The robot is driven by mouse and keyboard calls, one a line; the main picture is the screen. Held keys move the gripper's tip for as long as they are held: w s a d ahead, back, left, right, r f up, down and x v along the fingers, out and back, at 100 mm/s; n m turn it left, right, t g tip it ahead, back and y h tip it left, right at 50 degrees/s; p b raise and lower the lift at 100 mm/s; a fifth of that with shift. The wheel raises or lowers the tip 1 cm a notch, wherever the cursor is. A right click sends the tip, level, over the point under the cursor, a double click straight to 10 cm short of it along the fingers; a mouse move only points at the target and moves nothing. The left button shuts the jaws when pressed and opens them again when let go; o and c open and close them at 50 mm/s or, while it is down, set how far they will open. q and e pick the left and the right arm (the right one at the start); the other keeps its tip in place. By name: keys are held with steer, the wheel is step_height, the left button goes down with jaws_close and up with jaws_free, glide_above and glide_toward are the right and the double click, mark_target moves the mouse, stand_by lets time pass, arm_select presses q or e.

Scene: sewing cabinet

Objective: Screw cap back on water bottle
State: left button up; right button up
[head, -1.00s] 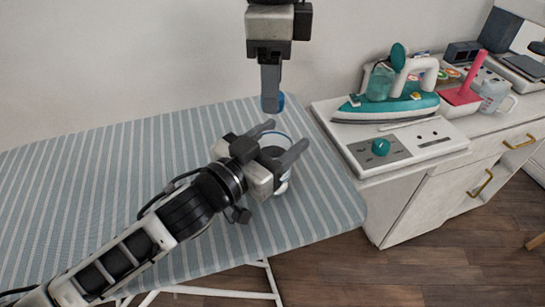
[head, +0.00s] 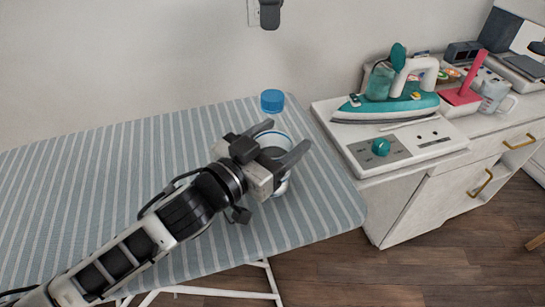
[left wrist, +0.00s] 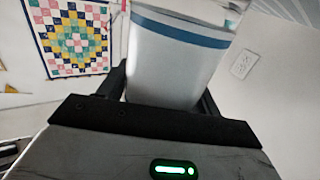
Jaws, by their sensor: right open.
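The water bottle (head: 282,188) stands over the striped ironing board, pale with a blue band; its pale body also fills the left wrist view (left wrist: 170,65). My left gripper (head: 283,144) has its fingers on both sides of the body, closed on it. The blue cap (head: 272,100) is straight above the bottle in the head view.
The ironing board (head: 110,190) is otherwise clear. To the right, a teal iron (head: 390,103) rests on a white machine with a teal knob (head: 381,147), on a cabinet (head: 440,200). A pink item (head: 465,85) and a mug (head: 495,97) stand behind it.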

arm_select(q)
steer(key=shift+o, duration=1.3)
steer(key=b+v, duration=0.2)
steer(key=v, duration=1.4)
